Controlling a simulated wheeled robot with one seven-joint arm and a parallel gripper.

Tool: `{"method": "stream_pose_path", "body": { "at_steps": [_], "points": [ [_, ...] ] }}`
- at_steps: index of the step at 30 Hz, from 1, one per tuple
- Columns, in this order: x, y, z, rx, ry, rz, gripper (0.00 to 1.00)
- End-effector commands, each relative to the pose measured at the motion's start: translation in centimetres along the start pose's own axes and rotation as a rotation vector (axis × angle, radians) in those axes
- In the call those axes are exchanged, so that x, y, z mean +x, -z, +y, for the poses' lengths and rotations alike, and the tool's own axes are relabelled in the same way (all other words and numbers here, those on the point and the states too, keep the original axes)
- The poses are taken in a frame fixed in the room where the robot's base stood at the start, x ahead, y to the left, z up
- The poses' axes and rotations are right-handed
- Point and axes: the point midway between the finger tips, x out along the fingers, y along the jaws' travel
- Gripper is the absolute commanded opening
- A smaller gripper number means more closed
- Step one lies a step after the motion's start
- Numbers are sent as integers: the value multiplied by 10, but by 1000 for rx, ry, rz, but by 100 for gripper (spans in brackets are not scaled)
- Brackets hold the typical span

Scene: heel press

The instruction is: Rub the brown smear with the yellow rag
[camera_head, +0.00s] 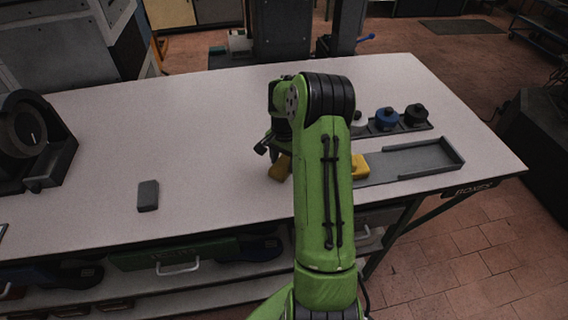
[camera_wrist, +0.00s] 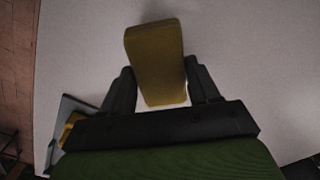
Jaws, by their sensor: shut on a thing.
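My gripper (camera_wrist: 159,78) is shut on a dark yellow, block-like piece that looks like the yellow rag (camera_wrist: 154,45). The piece stands out beyond the fingertips over the pale tabletop. In the head view the held rag (camera_head: 280,167) shows just left of my green arm, low over the table; I cannot tell if it touches the top.
A grey tray (camera_head: 413,160) lies at the right, with another yellow thing (camera_head: 360,167) at its left end. Behind it stand a blue-topped pot (camera_head: 387,118) and a black one (camera_head: 415,115). A grey block (camera_head: 148,195) lies at the left. The left-middle tabletop is clear.

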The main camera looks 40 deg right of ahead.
Motion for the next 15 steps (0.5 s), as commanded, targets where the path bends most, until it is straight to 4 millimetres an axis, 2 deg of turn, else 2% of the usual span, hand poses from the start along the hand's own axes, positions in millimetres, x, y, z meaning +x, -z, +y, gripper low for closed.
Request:
{"method": "stream_pose_path", "body": {
  "at_steps": [15],
  "points": [
    [-49,-4,-1,-13,-2,-3,32]
  ]
}}
